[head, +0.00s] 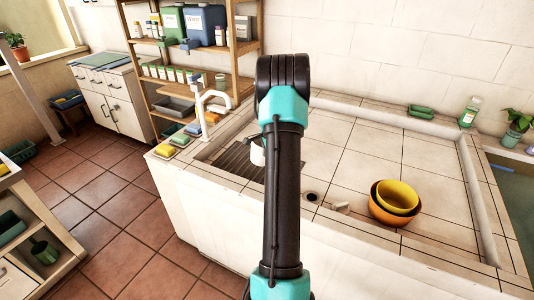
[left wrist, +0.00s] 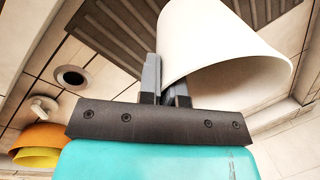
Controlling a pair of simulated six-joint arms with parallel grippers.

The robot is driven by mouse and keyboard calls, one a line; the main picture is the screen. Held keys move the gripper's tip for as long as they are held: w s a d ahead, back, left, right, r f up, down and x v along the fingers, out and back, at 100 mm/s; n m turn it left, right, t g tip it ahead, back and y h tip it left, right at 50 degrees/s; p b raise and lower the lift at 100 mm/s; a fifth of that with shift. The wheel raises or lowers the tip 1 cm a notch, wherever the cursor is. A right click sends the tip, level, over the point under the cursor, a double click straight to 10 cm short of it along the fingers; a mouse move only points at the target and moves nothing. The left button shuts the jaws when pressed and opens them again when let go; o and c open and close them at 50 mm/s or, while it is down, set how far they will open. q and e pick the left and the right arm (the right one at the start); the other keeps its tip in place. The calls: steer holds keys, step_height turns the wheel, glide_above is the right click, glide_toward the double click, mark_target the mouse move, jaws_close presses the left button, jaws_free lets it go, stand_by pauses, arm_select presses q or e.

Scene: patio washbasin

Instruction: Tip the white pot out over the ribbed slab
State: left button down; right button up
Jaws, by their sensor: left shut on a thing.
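The white pot (left wrist: 215,45) is in my left gripper (left wrist: 164,82), whose fingers are shut on its wall near the wide rim. In the left wrist view its open mouth faces the lower right and part of the inside shows; what it holds cannot be seen. In the head view only a small part of the pot (head: 258,153) shows beside my arm, which hides the rest and the gripper. The dark ribbed slab (head: 232,160) lies in the basin's left part. It also shows behind the pot in the left wrist view (left wrist: 105,30). My right gripper is not in view.
A drain hole (head: 311,197) and a small pale object (head: 341,207) lie right of my arm. A yellow bowl (head: 398,194) sits in an orange bowl (head: 379,212). A white tap (head: 205,101) and coloured sponges (head: 179,140) are at the left rim.

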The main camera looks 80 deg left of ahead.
arm_select(q)
steer(key=shift+r+t, duration=0.45)
steer(key=shift+t, duration=0.55)
